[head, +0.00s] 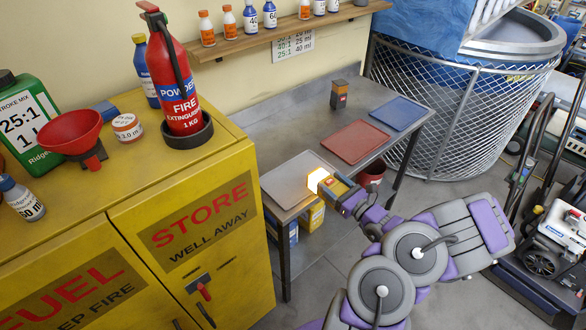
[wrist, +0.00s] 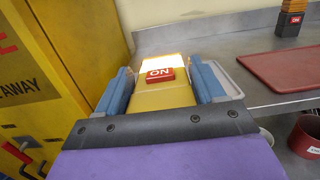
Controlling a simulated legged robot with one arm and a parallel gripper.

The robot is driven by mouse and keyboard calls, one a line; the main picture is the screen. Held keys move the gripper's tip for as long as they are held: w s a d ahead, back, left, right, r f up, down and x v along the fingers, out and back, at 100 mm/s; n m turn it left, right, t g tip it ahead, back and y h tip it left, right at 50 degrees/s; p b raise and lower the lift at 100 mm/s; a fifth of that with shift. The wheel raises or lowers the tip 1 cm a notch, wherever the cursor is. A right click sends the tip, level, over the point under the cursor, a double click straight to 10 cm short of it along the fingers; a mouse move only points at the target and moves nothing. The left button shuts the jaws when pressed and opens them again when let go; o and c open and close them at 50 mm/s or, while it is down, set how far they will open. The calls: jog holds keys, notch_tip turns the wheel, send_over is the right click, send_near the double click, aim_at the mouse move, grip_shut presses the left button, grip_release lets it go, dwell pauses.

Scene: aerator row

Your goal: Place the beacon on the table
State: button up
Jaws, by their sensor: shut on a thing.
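The lit beacon (head: 318,180), yellow with a glowing white band, is in my gripper (head: 331,187). In the wrist view the beacon (wrist: 168,94) sits between the two blue fingers of my gripper (wrist: 163,74), with a red ON label facing the camera. The grey metal table (head: 290,112) runs along the wall. In the head view the beacon overlaps the right side of a pale grey tray (head: 285,181) at the table's near end. I cannot tell whether it touches the tray; its underside is hidden.
A red tray (head: 356,142) and a blue tray (head: 398,113) lie farther along the table. A dark, orange-topped beacon-like unit (head: 339,95) with a red label stands behind them. A yellow cabinet (head: 190,250) borders the table at left. A red bucket (head: 371,173) is by the table's front edge.

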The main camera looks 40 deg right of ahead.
jog(key=w+b, duration=0.1)
jog(key=w, duration=0.3)
jog(key=w+f+b, duration=0.1)
jog(key=w, duration=0.4)
jog(key=w+b, duration=0.1)
jog(key=w, duration=0.3)
jog(key=shift+w+a+f, duration=0.1)
jog(key=shift+w+f, duration=0.05)
jog(key=shift+w, duration=1)
notch_tip(320, 180, down, 4)
jog(key=shift+r+b, duration=0.2)
jog(key=shift+b, duration=0.6)
jog(key=o, duration=1.5)
